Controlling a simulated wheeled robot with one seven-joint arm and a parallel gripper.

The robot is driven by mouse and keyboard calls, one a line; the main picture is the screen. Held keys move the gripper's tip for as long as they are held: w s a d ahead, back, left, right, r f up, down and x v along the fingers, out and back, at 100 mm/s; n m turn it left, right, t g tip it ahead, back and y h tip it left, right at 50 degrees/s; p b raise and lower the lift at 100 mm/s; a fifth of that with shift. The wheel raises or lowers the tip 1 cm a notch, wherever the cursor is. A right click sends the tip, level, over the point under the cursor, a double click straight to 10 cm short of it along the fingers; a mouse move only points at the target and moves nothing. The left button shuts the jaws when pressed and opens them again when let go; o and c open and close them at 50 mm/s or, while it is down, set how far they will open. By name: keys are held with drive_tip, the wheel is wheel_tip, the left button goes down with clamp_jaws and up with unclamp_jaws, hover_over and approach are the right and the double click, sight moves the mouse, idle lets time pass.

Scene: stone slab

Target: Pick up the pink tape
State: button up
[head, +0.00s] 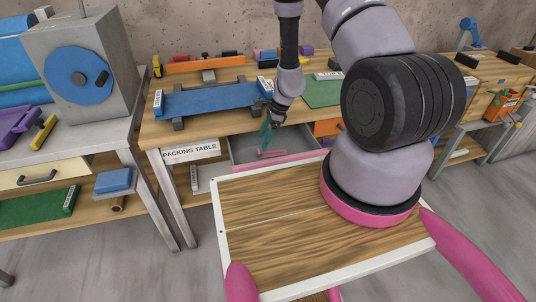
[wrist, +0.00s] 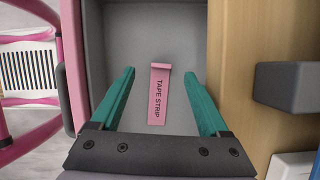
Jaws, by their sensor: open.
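The pink tape (wrist: 158,84) is a flat strip marked "TAPE STRIP", lying on the grey floor of an open drawer (wrist: 180,40). In the head view the pink tape (head: 271,153) shows as a small pink piece inside the drawer (head: 243,150). My gripper (wrist: 160,76) is open, with its two green fingers on either side of the strip in the wrist view and nothing between them. In the head view my gripper (head: 267,131) hangs over the drawer. The height of the fingertips above the strip is hard to tell.
The drawer's pink front (head: 265,164) and a wooden side with a dark block (wrist: 290,86) flank the opening. The packing table (head: 147,133) stands above and behind the drawer, with a blue board (head: 210,98) on it.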

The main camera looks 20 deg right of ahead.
sight(273, 151)
drive_tip(key=shift+d+x, duration=0.1)
drive_tip(key=shift+x, duration=1.45)
drive_tip(key=shift+d+x, duration=0.15)
drive_tip(key=shift+x, duration=1.45)
drive_tip(key=shift+w, duration=0.15)
clamp_jaws()
